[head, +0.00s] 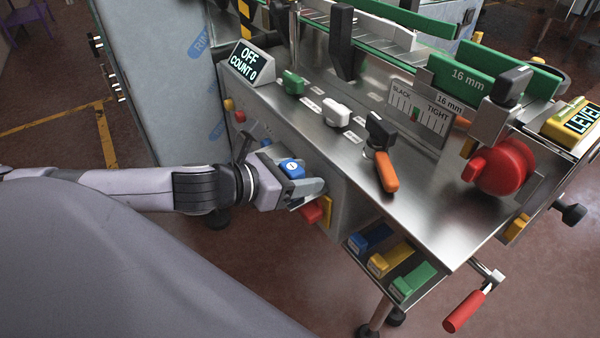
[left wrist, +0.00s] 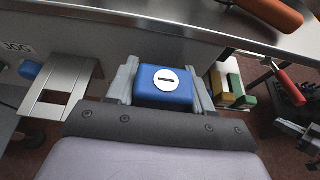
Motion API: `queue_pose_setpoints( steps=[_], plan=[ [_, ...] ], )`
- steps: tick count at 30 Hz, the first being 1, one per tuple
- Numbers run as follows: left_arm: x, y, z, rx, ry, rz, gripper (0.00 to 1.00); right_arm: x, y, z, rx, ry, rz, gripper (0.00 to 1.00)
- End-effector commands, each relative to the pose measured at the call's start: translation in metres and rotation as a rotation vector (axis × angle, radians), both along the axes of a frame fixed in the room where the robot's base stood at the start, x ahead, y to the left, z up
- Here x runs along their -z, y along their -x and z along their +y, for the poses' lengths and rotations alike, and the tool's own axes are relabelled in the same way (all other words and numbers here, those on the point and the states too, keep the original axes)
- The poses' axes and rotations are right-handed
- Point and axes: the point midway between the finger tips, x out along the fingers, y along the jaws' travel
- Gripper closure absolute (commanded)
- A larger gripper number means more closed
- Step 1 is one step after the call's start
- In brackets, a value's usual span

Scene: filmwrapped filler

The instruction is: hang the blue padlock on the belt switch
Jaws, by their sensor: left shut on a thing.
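The blue padlock (head: 291,169) is a small block with a round white label on its face. My left gripper (head: 306,188) is shut on it at the front side of the machine. In the left wrist view the padlock (left wrist: 165,85) sits between the two grey fingers (left wrist: 165,92); its shackle cannot be made out. A red handle (head: 313,210) on a yellow plate (head: 328,208), possibly the belt switch, shows on the machine's front just below and beyond the gripper, partly hidden by it. Whether padlock and switch touch cannot be told.
A rack with blue (head: 368,239), yellow (head: 391,259) and green (head: 413,281) blocks hangs below the steel top. An orange-handled lever (head: 386,171) and a red knob (head: 500,168) stand on the machine. In the left wrist view a grey bracket (left wrist: 82,75) stands left of the gripper.

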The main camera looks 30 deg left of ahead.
Motion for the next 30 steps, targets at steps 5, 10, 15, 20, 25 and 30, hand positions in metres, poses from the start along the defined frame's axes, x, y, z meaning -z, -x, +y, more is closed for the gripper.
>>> queue_pose_setpoints(
  steps=[5,10,15,20,25,30],
  plan=[
    [0.0010,-0.0002,-0.0002,0.000,0.001,-0.002,0.90,-0.0003,-0.0003,-0.0001,-0.001,0.001,-0.001,1.00],
    [0.0018,-0.0001,-0.0001,0.000,0.000,-0.001,0.90,-0.0006,-0.0005,-0.0003,-0.001,0.000,-0.002,1.00],
    [0.0022,0.0001,-0.0001,0.000,0.000,0.000,0.20,-0.0015,-0.0011,-0.0003,0.000,0.001,-0.004,1.00],
    [0.0019,0.0001,-0.0001,0.000,0.000,0.000,0.19,-0.0030,-0.0019,-0.0002,0.000,0.000,-0.008,1.00],
    [0.0023,0.0008,0.0005,0.000,0.000,0.001,0.19,-0.0035,-0.0023,-0.0004,0.000,-0.001,-0.010,1.00],
    [0.0000,0.0080,0.0044,-0.001,-0.003,0.002,0.19,-0.0020,-0.0023,-0.0005,0.000,0.000,-0.009,1.00]
  ],
)
